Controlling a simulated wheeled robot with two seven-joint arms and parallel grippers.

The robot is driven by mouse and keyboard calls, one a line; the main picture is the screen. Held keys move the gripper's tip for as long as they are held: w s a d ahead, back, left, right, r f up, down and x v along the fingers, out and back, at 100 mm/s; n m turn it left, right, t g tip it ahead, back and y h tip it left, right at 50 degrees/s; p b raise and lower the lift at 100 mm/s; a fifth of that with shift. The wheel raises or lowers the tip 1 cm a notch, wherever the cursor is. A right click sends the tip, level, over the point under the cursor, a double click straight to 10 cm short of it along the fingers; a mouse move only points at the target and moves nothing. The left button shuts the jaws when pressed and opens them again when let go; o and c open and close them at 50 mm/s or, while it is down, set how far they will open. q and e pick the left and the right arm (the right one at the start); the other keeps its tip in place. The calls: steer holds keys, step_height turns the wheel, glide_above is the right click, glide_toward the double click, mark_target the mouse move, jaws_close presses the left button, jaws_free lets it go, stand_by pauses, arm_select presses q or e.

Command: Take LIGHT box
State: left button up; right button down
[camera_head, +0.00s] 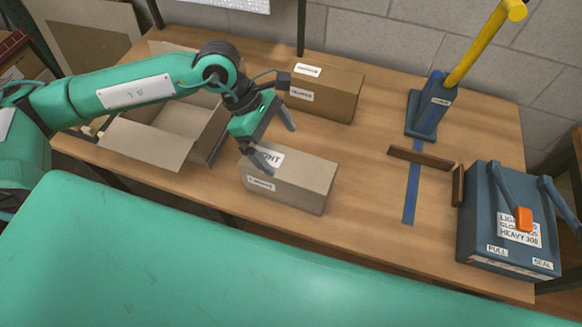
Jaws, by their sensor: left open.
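The LIGHT box (305,183) is a closed tan carton on the wooden table, near its front edge, with a white label on its top and another on its front side. Part of the top label is hidden by my gripper. My left gripper (278,145) is open, with its fingers pointing down over the left part of the box. One finger overlaps the top label in the picture; I cannot tell whether it touches the box. My right gripper is not in view.
An open, empty carton (140,147) stands left of the LIGHT box. Another closed carton (340,94) with labels stands behind it. A blue post with a yellow bar (478,48) stands at the back right. A blue labelled case (480,225) stands at the right. Wooden strips (420,157) lie near a blue line.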

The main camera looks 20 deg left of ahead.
mark_target(283, 162)
arm_select(q)
steer(key=a, duration=0.1)
steer(key=w+a+y, duration=0.1)
steer(key=a, duration=0.1)
steer(key=shift+w+a+f+y, duration=0.1)
steer(key=shift+w+f+y, duration=0.05)
steer(key=shift+f+y, duration=0.2)
steer(key=p+x, duration=0.1)
steer(key=x, duration=0.1)
steer(key=p+x, duration=0.1)
steer(key=x, duration=0.4)
steer(key=shift+w+f+p, duration=0.15)
steer(key=shift+f+p, duration=0.2)
steer(key=shift+p, duration=0.05)
steer(key=p+x, duration=0.3)
steer(key=x, duration=0.2)
steer(key=shift+w+r, duration=0.15)
steer(key=shift+w, duration=0.05)
steer(key=shift+d+f, duration=0.3)
steer(key=shift+f, duration=0.2)
steer(key=shift+c, duration=0.2)
steer(key=c, duration=1.1)
steer(key=shift+r, duration=0.1)
steer(key=shift+c, duration=0.5)
